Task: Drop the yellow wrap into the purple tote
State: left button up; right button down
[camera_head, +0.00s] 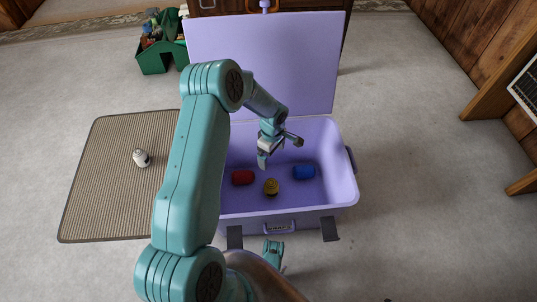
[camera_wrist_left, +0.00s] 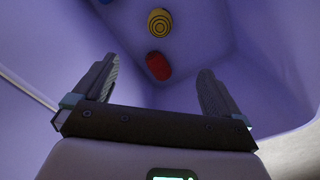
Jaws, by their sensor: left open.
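The yellow wrap (camera_head: 271,186) lies on the floor of the open purple tote (camera_head: 340,190), between a red roll and a blue roll. It also shows in the left wrist view as a yellow round end with dark rings (camera_wrist_left: 160,22). My left gripper (camera_head: 280,150) is inside the tote's opening, above and behind the yellow wrap. In the left wrist view the jaws (camera_wrist_left: 158,70) are apart with nothing between them. The wrap is clear of the fingers.
A red roll (camera_head: 242,177) and a blue roll (camera_head: 304,172) lie in the tote. The tote's lid (camera_head: 290,60) stands raised at the back. A mat (camera_head: 100,190) with a white roll (camera_head: 141,158) lies left. A green bin (camera_head: 155,62) stands behind. Floor at right is clear.

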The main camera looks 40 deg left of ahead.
pick_arm(q)
notch_tip(320, 180, up, 16)
jog(key=p, duration=0.6)
jog(key=shift+r, duration=0.15)
pick_arm(e)
notch_tip(320, 180, up, 6)
jog(key=s+a+g, duration=0.1)
jog(key=s, duration=0.1)
jog(key=shift+s+f, duration=0.15)
jog(key=shift+s, duration=0.05)
